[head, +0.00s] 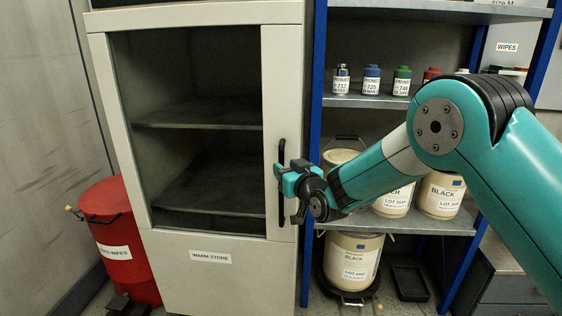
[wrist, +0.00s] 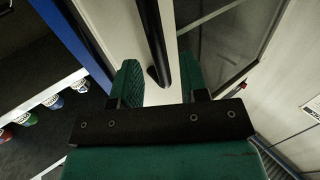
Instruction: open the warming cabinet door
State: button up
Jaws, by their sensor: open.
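The warming cabinet (head: 217,276), a pale cabinet labelled WARM STORE, stands left of centre in the head view. Its glass-fronted door (head: 275,75) looks shut. A black vertical bar handle (head: 282,155) runs along the door's right edge. My gripper (head: 287,180) is at the lower half of this handle. In the wrist view the handle (wrist: 154,40) runs down between the two green fingers of my gripper (wrist: 159,80). The fingers are open on either side of the handle, with gaps visible. The left finger's contact with the door face cannot be told.
A red bin (head: 118,240) stands left of the cabinet. A blue-framed shelf unit (head: 317,70) on the right holds small tins (head: 371,80) and large pale drums (head: 352,262). My arm crosses in front of the shelves. The cabinet's front is otherwise unobstructed.

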jog(key=shift+x, duration=1.65)
